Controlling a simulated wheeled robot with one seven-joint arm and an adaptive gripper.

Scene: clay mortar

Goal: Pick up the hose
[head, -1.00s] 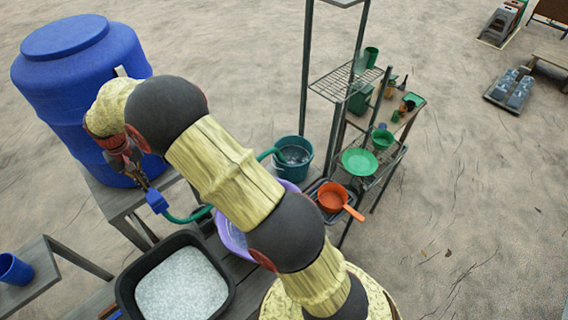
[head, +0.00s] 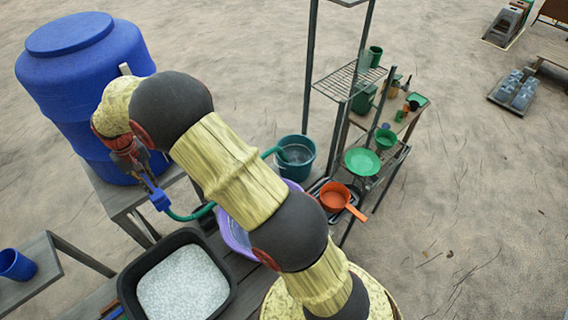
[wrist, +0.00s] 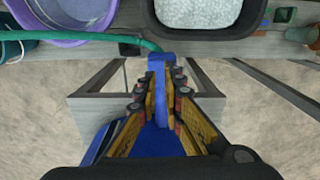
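The hose is a green tube (head: 190,215) with a blue end piece (head: 160,201). In the head view it runs from the blue end behind my arm to the teal bucket (head: 296,158), where its other end dips in. My gripper (head: 148,182) points down at the blue end, beside the blue barrel. In the wrist view, my gripper's fingers (wrist: 160,92) lie close on both sides of the blue end piece (wrist: 160,68), and the green tube (wrist: 95,37) leads off to the left. My arm hides the middle of the hose in the head view.
A large blue barrel (head: 75,80) stands on a table at the left. A black tub (head: 130,292) of pale grains and a purple basin (head: 232,236) stand below my arm. A metal rack (head: 345,82) and an orange pan (head: 336,197) are to the right. Open sandy ground lies farther right.

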